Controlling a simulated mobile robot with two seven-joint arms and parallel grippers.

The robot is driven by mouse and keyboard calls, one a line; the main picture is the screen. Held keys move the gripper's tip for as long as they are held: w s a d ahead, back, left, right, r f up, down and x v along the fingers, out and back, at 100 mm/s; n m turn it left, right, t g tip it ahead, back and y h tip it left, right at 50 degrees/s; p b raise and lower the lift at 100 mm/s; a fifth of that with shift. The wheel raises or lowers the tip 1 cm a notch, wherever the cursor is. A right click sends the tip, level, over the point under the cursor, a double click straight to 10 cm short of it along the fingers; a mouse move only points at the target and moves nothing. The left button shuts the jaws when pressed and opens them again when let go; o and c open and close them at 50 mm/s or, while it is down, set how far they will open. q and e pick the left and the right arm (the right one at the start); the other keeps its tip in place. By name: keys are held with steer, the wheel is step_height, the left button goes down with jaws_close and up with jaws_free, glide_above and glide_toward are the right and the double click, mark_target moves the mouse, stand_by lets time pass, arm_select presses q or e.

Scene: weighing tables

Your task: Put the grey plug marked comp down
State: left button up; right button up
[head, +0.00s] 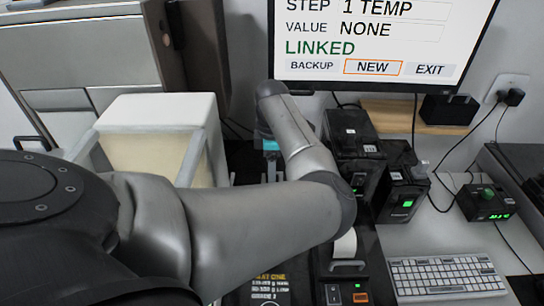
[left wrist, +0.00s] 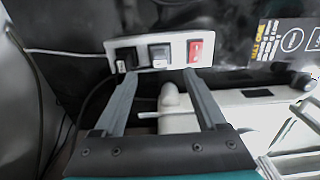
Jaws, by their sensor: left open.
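My left gripper (left wrist: 160,75) is open in the left wrist view, its two grey fingers pointing at a white socket strip (left wrist: 225,48). The strip holds a black plug or socket (left wrist: 126,60), a grey-and-black square piece (left wrist: 160,54) and a red switch (left wrist: 195,50). I cannot read a comp marking, so I cannot tell which piece is the grey plug. A pale rounded object (left wrist: 171,98) shows between the fingers, apparently not gripped. In the head view my left arm reaches forward and the teal gripper body (head: 270,145) is mostly hidden. My right gripper is not visible.
A monitor (head: 380,45) reads LINKED, with NEW outlined. A white open-fronted box (head: 155,120) stands left. Cables hang from a wall socket (head: 513,82).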

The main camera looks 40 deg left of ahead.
arm_select(q)
step_height(320, 180, up, 6)
steer(key=shift+f+p, duration=0.25)
steer(key=shift+p, duration=0.05)
steer(key=shift+s+f, duration=0.1)
stand_by(0.4)
